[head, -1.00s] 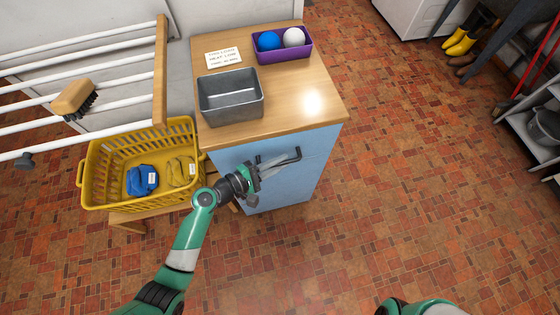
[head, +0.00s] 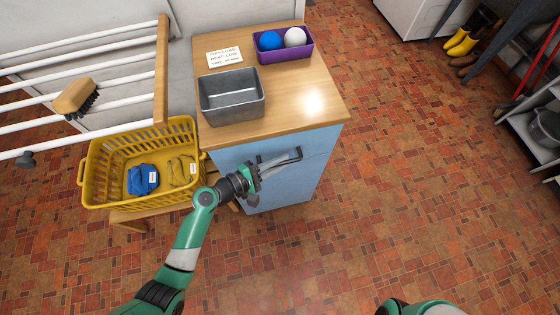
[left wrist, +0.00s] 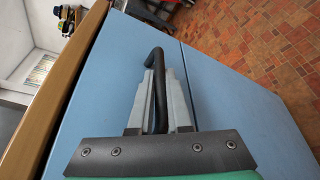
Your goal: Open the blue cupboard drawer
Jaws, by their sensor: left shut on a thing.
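The blue cupboard (head: 318,155) with a wooden top stands at the centre of the head view. Its drawer front (left wrist: 105,85) fills much of the left wrist view, with a dark seam to its right. The black bar handle (head: 296,153) sticks out from the drawer front; in the left wrist view the handle (left wrist: 156,58) bends and runs down between the grey fingers. My left gripper (head: 264,166) is at the handle and shut on it. My right gripper is out of view; only a bit of my right arm shows at the bottom edge.
On the cupboard top are a grey metal tin (head: 231,97), a purple box (head: 284,47) with a blue and a white ball, and a card (head: 224,57). A yellow basket (head: 96,165) and a drying rack (head: 160,75) stand at left.

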